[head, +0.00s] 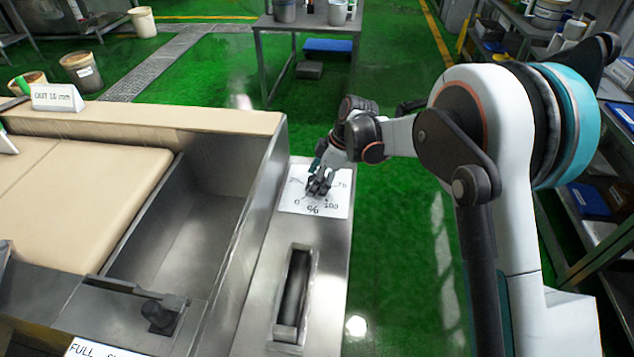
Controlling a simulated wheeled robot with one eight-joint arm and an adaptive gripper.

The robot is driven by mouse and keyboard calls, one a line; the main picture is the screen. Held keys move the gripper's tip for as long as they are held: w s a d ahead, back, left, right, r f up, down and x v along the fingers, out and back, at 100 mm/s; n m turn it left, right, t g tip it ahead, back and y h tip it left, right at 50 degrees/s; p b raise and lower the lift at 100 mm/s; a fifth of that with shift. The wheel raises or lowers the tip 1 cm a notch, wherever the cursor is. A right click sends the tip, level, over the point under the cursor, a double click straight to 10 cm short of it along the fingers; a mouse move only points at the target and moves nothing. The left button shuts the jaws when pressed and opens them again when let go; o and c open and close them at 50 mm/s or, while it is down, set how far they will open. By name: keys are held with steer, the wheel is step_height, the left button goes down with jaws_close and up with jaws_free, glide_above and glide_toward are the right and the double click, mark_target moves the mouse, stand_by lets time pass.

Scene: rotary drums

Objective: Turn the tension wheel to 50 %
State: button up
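A white dial plate (335,205) lies on the metal ledge right of the trough. I read 0, 100 and % along its near side, a partly covered mark that looks like 25 at left, and 75 at right. My gripper (319,185) is low over the middle of the plate, pointing down, with dark fingers. The fingers and wrist cover the dial's centre and its far edge. The wheel and its pointer cannot be made out there, nor whether the fingers touch or grasp it. No 50 mark shows.
A slot with a dark roller or bar (294,292) sits on the ledge nearer me. A black knob (161,314) is on the front panel at left. The beige padded bed (75,185) and empty metal trough (195,220) lie left. Green floor right of the ledge is clear.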

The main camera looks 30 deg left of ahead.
steer(key=c, duration=1.1)
steer(key=shift+o, duration=0.2)
steer(key=shift+m, duration=0.3)
